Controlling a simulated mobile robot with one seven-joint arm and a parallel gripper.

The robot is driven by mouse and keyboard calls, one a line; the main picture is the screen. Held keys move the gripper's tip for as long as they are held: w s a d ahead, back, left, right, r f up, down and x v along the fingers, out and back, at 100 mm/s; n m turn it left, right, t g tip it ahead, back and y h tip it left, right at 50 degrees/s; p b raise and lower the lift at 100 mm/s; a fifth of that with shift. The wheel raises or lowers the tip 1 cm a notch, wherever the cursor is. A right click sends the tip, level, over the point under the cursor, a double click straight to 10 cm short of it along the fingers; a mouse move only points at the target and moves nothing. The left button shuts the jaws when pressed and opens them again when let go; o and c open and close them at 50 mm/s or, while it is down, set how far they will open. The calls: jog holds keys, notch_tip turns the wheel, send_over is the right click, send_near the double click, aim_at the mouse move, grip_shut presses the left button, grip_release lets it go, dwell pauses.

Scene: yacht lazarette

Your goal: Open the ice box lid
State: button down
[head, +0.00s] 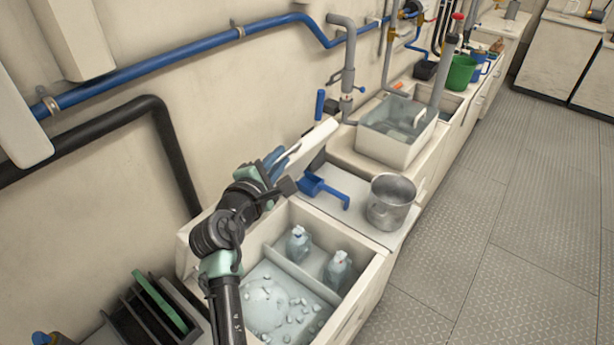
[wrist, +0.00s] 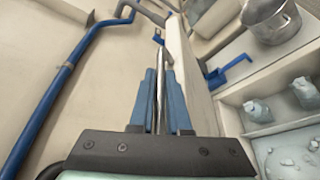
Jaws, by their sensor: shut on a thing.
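My gripper (head: 280,162) is above the box's back side, close to the wall.
A blue scoop (head: 325,190) and a metal pot (head: 391,202) sit on the counter beside the box. A sink (head: 397,130) lies beyond. Blue pipe (head: 190,50) and black pipe (head: 85,145) run along the wall. The floor at right is clear.

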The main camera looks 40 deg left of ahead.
jog(key=shift+n, duration=0.6)
jog(key=a, duration=0.2)
jog(key=a+r+p, duration=0.1)
jog(key=a+r, duration=0.1)
jog(key=a, duration=0.1)
jog(key=shift+w+a+r, duration=0.1)
jog(key=shift+a+r, duration=0.15)
jog(key=shift+a, duration=0.05)
jog(key=shift+a+h+p, duration=0.4)
jog(key=shift+a, duration=0.25)
jog(key=shift+g, duration=0.3)
jog(key=c, duration=0.9)
grip_release()
jog(key=b+v, duration=0.1)
jog(key=v, duration=1.2)
